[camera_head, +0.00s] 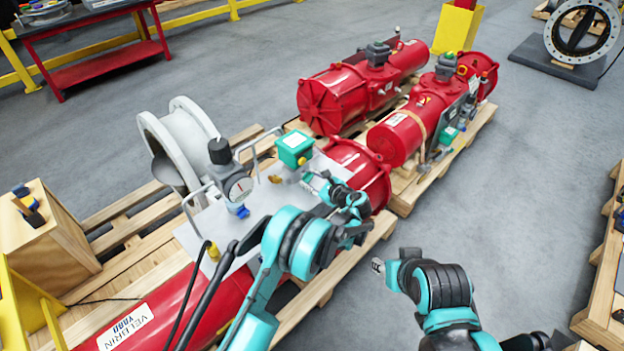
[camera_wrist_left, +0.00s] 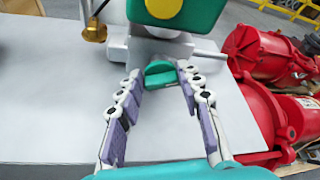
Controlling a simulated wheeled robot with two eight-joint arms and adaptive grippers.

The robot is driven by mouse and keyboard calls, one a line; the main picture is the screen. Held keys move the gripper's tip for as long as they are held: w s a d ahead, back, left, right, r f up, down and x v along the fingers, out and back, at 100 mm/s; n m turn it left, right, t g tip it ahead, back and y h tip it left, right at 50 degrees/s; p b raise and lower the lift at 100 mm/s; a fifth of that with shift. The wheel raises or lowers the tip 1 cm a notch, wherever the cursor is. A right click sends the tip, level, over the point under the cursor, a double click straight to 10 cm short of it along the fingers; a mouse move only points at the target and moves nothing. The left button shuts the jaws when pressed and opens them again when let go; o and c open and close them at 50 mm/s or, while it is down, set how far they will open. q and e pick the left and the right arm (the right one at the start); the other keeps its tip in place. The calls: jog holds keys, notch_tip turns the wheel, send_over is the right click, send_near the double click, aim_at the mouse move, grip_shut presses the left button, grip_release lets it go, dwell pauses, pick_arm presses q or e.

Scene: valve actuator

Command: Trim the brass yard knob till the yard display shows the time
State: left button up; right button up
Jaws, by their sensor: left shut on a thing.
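My left gripper (camera_head: 306,179) reaches over the grey plate on the red actuator, just below the green box (camera_head: 295,147). In the left wrist view its two fingers (camera_wrist_left: 161,72) are shut on a small teal-green piece (camera_wrist_left: 160,79) below that box. A brass fitting (camera_head: 276,179) sits left of the gripper; it also shows in the left wrist view (camera_wrist_left: 95,31), apart from the fingers. A round gauge (camera_head: 239,187) with a pale face stands further left; its reading is too small to tell. My right gripper (camera_head: 378,266) hangs clear of the pallet, its jaw opening unclear.
Bent metal handles (camera_head: 259,146) rise from the plate near the gauge. A black knob (camera_head: 219,151) tops the gauge assembly. Other red actuators (camera_head: 342,95) lie on a pallet behind. A wooden box (camera_head: 45,240) stands at the left.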

pick_arm(q)
jog(key=shift+a+n+t, duration=0.1)
jog(key=shift+n+t, duration=0.3)
jog(key=shift+n, duration=0.3)
jog(key=shift+h, duration=0.3)
jog(key=o, duration=1.2)
jog(key=shift+f, duration=0.1)
jog(key=shift+c, duration=0.2)
jog(key=shift+s, duration=0.15)
